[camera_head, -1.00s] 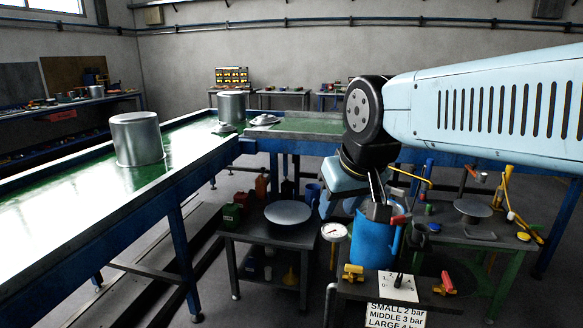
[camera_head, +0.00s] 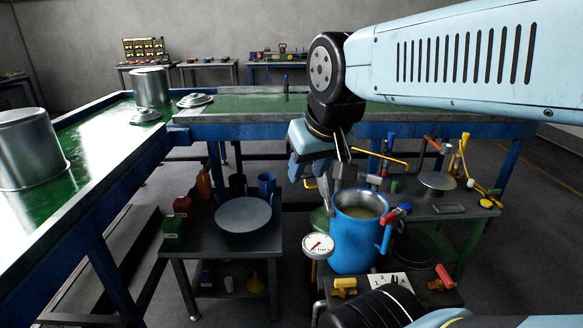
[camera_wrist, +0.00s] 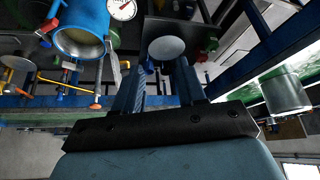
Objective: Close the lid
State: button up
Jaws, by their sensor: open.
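The blue pot (camera_head: 352,245) stands upright at the lower middle. Its mouth is uncovered and shows yellowish contents; it also shows in the wrist view (camera_wrist: 82,18). A red-handled clamp (camera_head: 398,212) sits at its right rim. A flat grey disc (camera_head: 243,215) lies on the small dark table left of the pot and also shows in the wrist view (camera_wrist: 166,49). I cannot tell whether it is the lid. My gripper (camera_head: 308,180) is open and empty, pointing down, above and left of the pot. In the wrist view its blue fingers (camera_wrist: 161,68) are apart.
A pressure gauge (camera_head: 318,246) stands at the pot's left. Yellow (camera_head: 344,287) and red (camera_head: 445,279) valve handles are in front. Cans and a blue mug (camera_head: 267,184) surround the disc. Another grey disc (camera_head: 437,180) is on the right table. The green-topped bench (camera_head: 270,108) runs behind.

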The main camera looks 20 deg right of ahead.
jog(key=shift+a, duration=0.1)
jog(key=w+d+f+m+g+h, duration=0.1)
jog(key=w+d+f+g+h, duration=0.25)
jog(key=w+f, duration=0.4)
jog(key=w+d+f+g+h, duration=0.2)
jog(key=w+f+g+h, duration=0.2)
jog(key=w, duration=0.6)
jog(key=w+a+f+n+t+h, duration=0.1)
jog(key=w+a+f+h, duration=0.1)
jog(key=w+f+h, duration=0.4)
jog(key=w+a+f+t+h, duration=0.1)
jog(key=w+a+f+h, duration=0.2)
jog(key=w+h, duration=0.35)
jog(key=shift+y, duration=0.9)
jog(key=d, duration=0.4)
jog(key=w+d, duration=0.1)
jog(key=d, duration=0.4)
jog(key=w+d, duration=0.1)
jog(key=d, duration=0.4)
jog(key=shift+r, duration=0.2)
jog(key=shift+c, duration=0.4)
grip_shut()
